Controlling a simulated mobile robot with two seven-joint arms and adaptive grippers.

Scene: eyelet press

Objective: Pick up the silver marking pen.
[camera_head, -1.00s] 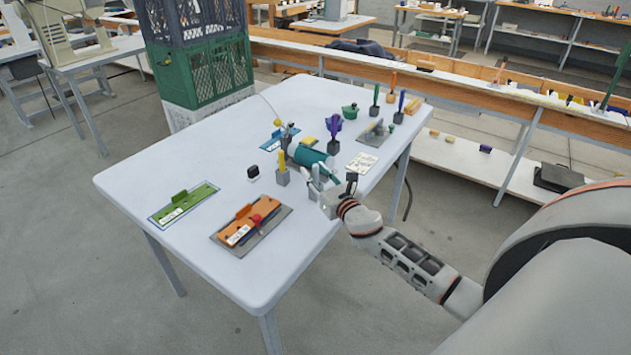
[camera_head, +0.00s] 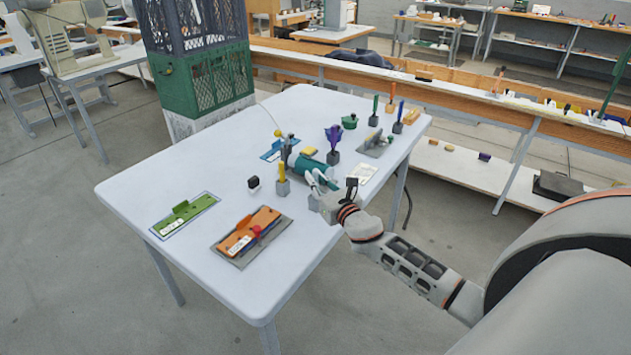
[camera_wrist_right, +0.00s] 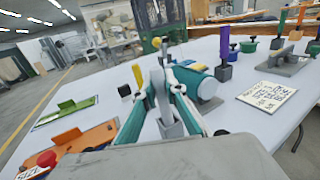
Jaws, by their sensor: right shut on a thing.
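My right gripper (camera_head: 320,180) is over the near right part of the white table. In the right wrist view its two fingers (camera_wrist_right: 166,78) are closed together around a thin grey-silver upright thing, which I take for the silver marking pen (camera_wrist_right: 157,80); the fingers hide much of it. A small grey holder block (camera_wrist_right: 172,127) shows between the fingers, below the pen; it also shows in the head view (camera_head: 313,204). I cannot tell whether the pen's lower end is still in the block. My left gripper is not in view.
A yellow marker (camera_head: 282,171) stands in a grey block just left of the gripper. A teal cylindrical tool (camera_head: 307,166) lies close behind. An orange plate (camera_head: 262,218) and a green plate (camera_head: 184,212) lie left. Purple, green, orange and blue upright items stand farther back.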

